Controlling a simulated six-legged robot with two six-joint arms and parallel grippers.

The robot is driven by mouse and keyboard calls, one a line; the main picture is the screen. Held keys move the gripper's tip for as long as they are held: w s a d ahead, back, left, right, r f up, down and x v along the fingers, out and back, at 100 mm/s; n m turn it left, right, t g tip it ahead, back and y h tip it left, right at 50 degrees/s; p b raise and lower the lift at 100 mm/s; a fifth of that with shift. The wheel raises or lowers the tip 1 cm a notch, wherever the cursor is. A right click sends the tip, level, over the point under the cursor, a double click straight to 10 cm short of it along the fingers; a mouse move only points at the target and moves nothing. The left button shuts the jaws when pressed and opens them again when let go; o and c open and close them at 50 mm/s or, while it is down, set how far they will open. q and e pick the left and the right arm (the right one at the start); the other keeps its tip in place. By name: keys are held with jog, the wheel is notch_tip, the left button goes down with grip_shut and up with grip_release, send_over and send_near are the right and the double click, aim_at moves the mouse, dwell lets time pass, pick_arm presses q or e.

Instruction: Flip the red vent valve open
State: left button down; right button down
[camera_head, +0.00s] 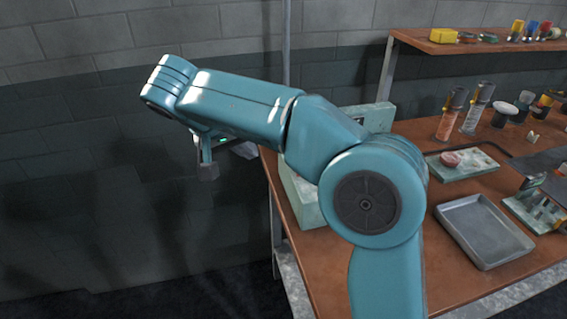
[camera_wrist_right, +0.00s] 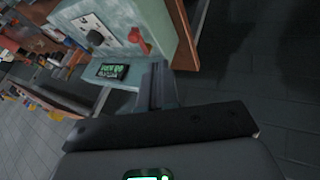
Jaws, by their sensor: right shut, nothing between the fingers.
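The red vent valve (camera_wrist_right: 138,40) shows in the right wrist view as a small red lever on the face of a pale green instrument (camera_wrist_right: 150,18). In the head view the instrument (camera_head: 303,200) stands at the table's left end, partly behind my right arm, and the valve is hidden there. My right gripper (camera_head: 207,168) hangs left of the table edge in the head view. In the right wrist view its fingers (camera_wrist_right: 157,75) are shut and empty, below the valve in the picture, with no clear contact. My left gripper is not in view.
The instrument has a dark knob (camera_wrist_right: 96,38) and a green-lit display (camera_wrist_right: 113,71). A metal tray (camera_head: 485,232), a shallow tray with a pink item (camera_head: 460,159) and jars (camera_head: 452,115) stand on the table to the right. Space left of the table is clear to the wall.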

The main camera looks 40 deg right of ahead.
jog(key=s+d+f, duration=0.1)
jog(key=d+f, duration=0.7)
jog(key=d, duration=0.1)
jog(key=shift+s+f+b, duration=0.15)
jog(key=shift+f+b, duration=0.1)
jog(key=shift+b, duration=0.15)
jog(key=shift+d, duration=0.1)
jog(key=shift+s, duration=0.1)
